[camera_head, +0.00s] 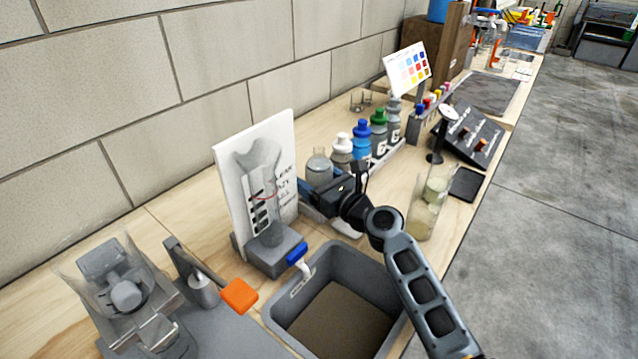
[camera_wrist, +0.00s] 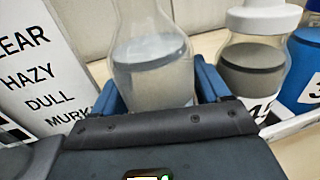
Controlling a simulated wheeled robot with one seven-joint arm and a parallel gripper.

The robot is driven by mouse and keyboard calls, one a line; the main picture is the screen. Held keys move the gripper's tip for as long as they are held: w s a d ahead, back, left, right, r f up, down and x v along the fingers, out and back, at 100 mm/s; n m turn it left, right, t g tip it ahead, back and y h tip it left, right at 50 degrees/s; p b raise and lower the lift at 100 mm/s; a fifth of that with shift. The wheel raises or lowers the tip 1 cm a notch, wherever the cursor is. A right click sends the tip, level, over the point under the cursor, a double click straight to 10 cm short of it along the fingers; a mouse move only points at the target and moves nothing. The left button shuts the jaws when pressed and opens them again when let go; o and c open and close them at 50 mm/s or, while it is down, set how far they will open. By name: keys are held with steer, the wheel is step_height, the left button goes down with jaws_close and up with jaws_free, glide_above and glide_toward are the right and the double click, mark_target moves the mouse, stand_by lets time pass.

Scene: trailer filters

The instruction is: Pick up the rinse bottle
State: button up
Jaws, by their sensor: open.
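A clear bottle with pale grey contents, which looks like the rinse bottle (camera_head: 319,170), stands upright on the wooden bench beside the white sign. My gripper (camera_head: 312,190) is level with its lower part. In the wrist view, the bottle (camera_wrist: 150,75) stands between the two blue fingers of my gripper (camera_wrist: 162,84), one on each side. The fingers are open, and I cannot tell whether either touches the glass. The bottle's base is hidden behind the gripper body.
A white-capped bottle (camera_head: 342,148) and a blue bottle (camera_head: 361,140) stand close right of it in a rack. The sign (camera_head: 228,180) with a clear cylinder is at left. A grey bin (camera_head: 280,322) lies in front, and a glass jar (camera_head: 424,222) at right.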

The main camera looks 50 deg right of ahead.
steer(key=shift+c, duration=0.3)
steer(key=c, duration=0.9)
steer(key=shift+r, duration=0.1)
step_height(320, 180, up, 28)
steer(key=p, duration=0.8)
